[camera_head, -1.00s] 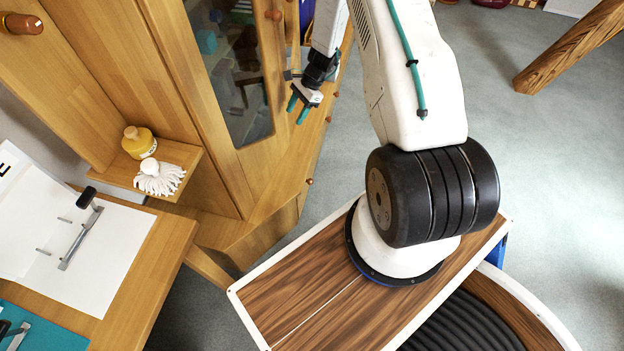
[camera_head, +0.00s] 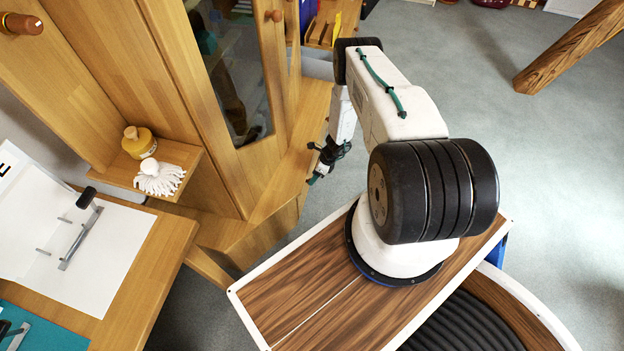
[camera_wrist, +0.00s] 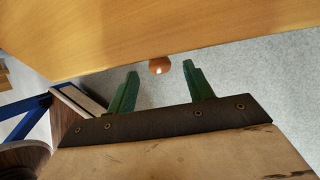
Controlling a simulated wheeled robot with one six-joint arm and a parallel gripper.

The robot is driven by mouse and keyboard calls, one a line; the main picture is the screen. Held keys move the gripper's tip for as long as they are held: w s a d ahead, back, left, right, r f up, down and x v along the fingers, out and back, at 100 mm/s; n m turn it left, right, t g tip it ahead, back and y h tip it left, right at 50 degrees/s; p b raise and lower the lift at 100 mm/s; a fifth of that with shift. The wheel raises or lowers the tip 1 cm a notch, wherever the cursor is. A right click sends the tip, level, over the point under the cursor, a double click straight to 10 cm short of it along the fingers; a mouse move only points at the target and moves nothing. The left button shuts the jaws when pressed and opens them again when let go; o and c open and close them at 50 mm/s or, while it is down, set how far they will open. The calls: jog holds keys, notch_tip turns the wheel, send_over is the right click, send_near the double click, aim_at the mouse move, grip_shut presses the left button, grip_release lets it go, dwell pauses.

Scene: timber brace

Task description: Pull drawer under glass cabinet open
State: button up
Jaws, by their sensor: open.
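The wooden glass cabinet (camera_head: 235,75) stands left of my arm, with its glass door facing the room. Below its ledge is a wooden drawer front (camera_head: 275,228), seen steeply from above; I cannot see any gap at it. A round brown knob (camera_wrist: 159,66) shows in the wrist view, sticking out from under the wooden edge. My gripper (camera_head: 314,178) is low beside the ledge. In the wrist view its green fingers (camera_wrist: 160,72) are open, one on each side of the knob, with space between. The gripper hides the knob in the head view.
A small shelf (camera_head: 180,157) holds a yellow bottle (camera_head: 138,142) and a white tassel-like mop head (camera_head: 160,178). A desk with white paper (camera_head: 100,265) is at left. A slanted wooden beam (camera_head: 570,45) stands at back right. The grey floor between is clear.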

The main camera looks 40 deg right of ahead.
jog(key=shift+x, duration=1.5)
grip_shut()
